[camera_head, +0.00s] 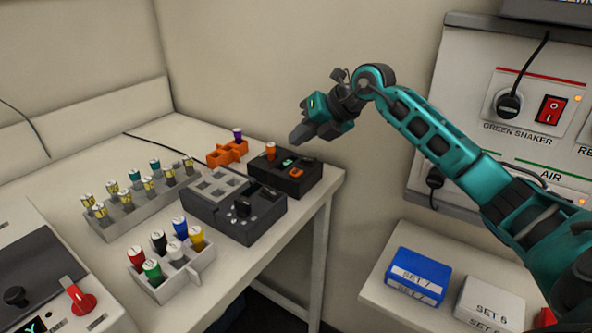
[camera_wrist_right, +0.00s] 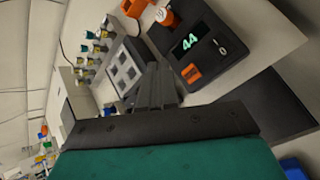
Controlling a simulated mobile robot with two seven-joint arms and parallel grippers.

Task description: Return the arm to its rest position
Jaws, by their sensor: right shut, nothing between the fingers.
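My right arm (camera_head: 435,140) is teal and black and reaches in from the right in the head view. It is bent at the elbow, in the air in front of the wall panel. Its gripper (camera_head: 298,136) is shut and empty, pointing left and down above the back right corner of the table. In the right wrist view the dark fingers (camera_wrist_right: 157,88) lie together with nothing between them. Below the gripper is a small black device (camera_head: 310,182) with an orange-capped vial (camera_head: 270,150) in it; its display reads 44 in the wrist view (camera_wrist_right: 203,48). My left gripper is not in view.
A grey shaker block (camera_head: 262,222), an orange rack (camera_head: 222,157), a long vial rack (camera_head: 112,222) and a rack of coloured caps (camera_head: 190,280) stand on the table. A wall power panel (camera_head: 470,90) is behind my arm. Blue (camera_head: 418,276) and white (camera_head: 490,303) boxes sit lower right.

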